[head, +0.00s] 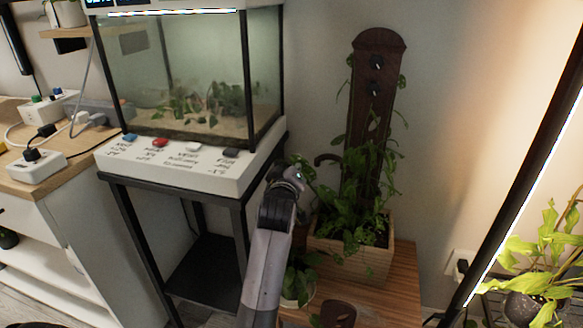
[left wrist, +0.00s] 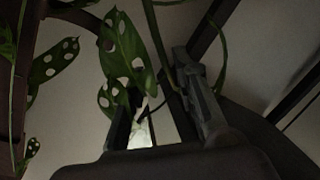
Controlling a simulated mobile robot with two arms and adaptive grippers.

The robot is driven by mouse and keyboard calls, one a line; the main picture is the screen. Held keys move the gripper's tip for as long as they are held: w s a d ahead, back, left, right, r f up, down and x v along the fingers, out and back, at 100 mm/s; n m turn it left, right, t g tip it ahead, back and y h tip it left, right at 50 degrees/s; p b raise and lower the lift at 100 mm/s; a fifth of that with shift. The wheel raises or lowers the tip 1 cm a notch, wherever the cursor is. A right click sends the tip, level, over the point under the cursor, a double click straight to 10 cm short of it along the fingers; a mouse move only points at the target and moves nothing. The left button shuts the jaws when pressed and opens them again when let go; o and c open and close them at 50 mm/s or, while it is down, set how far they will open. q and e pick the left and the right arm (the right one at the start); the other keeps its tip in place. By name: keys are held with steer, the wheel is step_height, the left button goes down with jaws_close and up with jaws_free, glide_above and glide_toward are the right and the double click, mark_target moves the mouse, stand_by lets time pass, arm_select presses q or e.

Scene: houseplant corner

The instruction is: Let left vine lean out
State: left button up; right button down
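A leafy plant (head: 365,225) grows in a light wooden planter box (head: 350,260) and climbs a dark wooden board (head: 377,120). A curved dark hook (head: 326,158) sticks out from the board's left side, and two black knobs sit near its top. My left gripper (head: 290,178) is left of the board, beside leaves on the plant's left side. In the left wrist view, my left gripper (left wrist: 160,118) has its fingers apart. Holed leaves (left wrist: 122,50) and thin green stems (left wrist: 156,45) hang in front of and near the fingers; I cannot tell if they touch. My right gripper is not seen.
A glass tank (head: 190,90) on a white base with coloured buttons (head: 160,142) stands close on the left, on a black stand. A small potted plant (head: 298,280) sits below. A black slanted pole (head: 530,165) and yellow-green plant (head: 540,270) are at right.

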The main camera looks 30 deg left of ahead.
arm_select(q)
step_height(320, 180, up, 10)
stand_by(0.4)
steer(key=shift+f, duration=0.2)
